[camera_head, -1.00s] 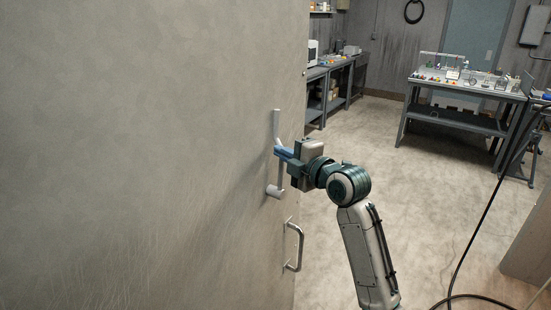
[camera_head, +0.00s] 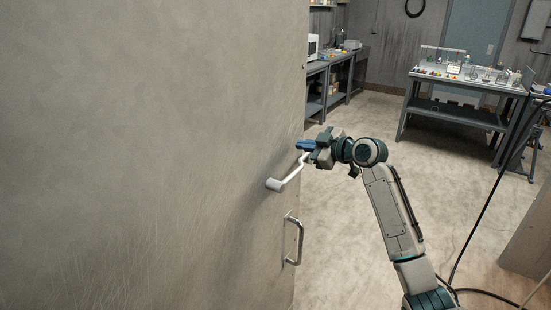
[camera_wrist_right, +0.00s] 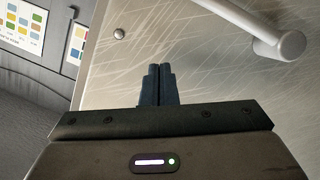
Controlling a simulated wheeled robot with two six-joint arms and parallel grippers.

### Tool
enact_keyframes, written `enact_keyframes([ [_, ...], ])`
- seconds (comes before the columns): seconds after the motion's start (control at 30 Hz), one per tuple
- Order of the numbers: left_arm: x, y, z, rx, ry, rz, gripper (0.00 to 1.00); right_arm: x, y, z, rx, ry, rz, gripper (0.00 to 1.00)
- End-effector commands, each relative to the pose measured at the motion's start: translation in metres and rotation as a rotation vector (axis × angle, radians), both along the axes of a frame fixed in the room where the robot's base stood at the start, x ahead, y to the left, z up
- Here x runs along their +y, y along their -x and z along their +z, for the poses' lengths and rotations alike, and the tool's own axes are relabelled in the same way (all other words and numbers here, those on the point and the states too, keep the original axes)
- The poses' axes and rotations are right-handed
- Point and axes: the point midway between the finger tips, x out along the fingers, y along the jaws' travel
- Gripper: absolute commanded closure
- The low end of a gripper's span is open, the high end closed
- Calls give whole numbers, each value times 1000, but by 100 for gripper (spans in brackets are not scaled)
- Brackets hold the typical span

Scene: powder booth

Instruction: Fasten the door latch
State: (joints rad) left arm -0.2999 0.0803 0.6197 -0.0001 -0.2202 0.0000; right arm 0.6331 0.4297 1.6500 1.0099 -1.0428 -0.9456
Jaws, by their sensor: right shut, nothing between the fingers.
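The door (camera_head: 170,150) fills the left half of the head view. Its pale latch lever (camera_head: 290,177) is tilted up and to the right from its round pivot. It also shows at the upper right of the right wrist view (camera_wrist_right: 278,45). A metal pull handle (camera_head: 298,241) is on the door below the latch. My right gripper (camera_head: 303,145) is by the lever's upper end, near the door's edge. Its blue fingers (camera_wrist_right: 158,84) are shut and empty. The lever's far end is hidden, and I cannot tell whether the fingers touch it. My left gripper is not in view.
A workbench (camera_head: 470,84) with small items stands at the back right, and a side bench (camera_head: 337,72) runs along the back wall. A dark cable (camera_head: 485,215) hangs down on the right. Open floor (camera_head: 350,130) lies beyond the door. Coloured charts (camera_wrist_right: 22,28) show in the wrist view.

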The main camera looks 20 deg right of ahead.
Motion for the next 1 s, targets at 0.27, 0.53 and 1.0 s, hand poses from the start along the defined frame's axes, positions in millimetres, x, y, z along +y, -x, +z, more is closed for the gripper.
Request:
enact_keyframes([
  [0.27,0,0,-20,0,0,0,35,-15,-12,-31,151,-194,-1,100],
  [0.53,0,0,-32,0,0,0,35,-21,-17,-52,255,-328,-1,100],
  [1.0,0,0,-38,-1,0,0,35,-24,-18,-63,319,-409,0,100],
])
